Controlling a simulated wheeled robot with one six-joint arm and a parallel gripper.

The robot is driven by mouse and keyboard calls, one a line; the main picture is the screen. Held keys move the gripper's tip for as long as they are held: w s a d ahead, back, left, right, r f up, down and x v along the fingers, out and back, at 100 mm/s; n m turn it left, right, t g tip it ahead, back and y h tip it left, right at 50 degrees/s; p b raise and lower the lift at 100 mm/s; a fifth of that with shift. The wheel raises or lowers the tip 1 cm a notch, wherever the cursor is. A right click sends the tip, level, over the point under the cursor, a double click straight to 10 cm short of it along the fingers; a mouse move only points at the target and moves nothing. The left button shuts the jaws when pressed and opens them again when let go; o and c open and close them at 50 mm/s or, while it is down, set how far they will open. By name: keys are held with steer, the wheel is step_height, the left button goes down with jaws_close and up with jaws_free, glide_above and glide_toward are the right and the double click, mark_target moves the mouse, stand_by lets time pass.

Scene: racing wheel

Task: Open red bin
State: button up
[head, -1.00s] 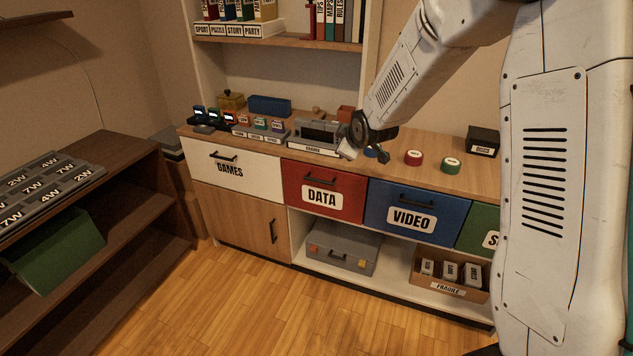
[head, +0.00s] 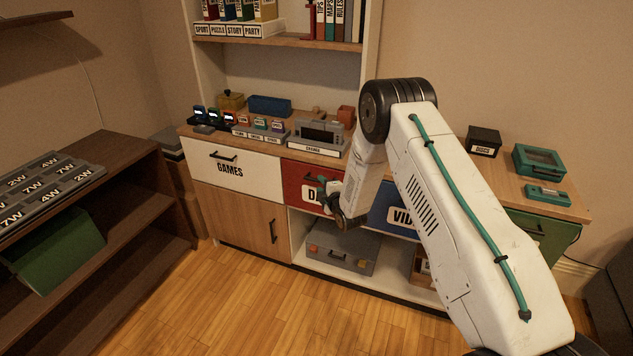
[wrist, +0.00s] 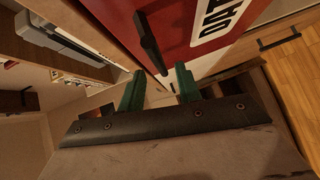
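The red drawer labelled DATA (head: 297,181) is shut, between the white GAMES drawer and the blue VIDEO drawer. My gripper (head: 328,190) is in front of its right half and hides part of the label and the handle. In the wrist view, the red front (wrist: 190,22) fills the top middle, with its black bar handle (wrist: 149,40) running toward the gap between my green fingers. My gripper (wrist: 160,75) is open and empty there. The handle's near end shows between the fingertips in the picture; I cannot tell whether the fingers are around it.
The white GAMES drawer (head: 230,160) is at left and the blue VIDEO drawer (head: 392,210) at right, partly behind my arm. A grey case (head: 340,248) sits on the open shelf below. Small items stand on the wooden top. The floor (head: 240,300) in front is clear.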

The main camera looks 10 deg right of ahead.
mark_target(316, 180)
steer(key=shift+x, duration=2.35)
jaws_close()
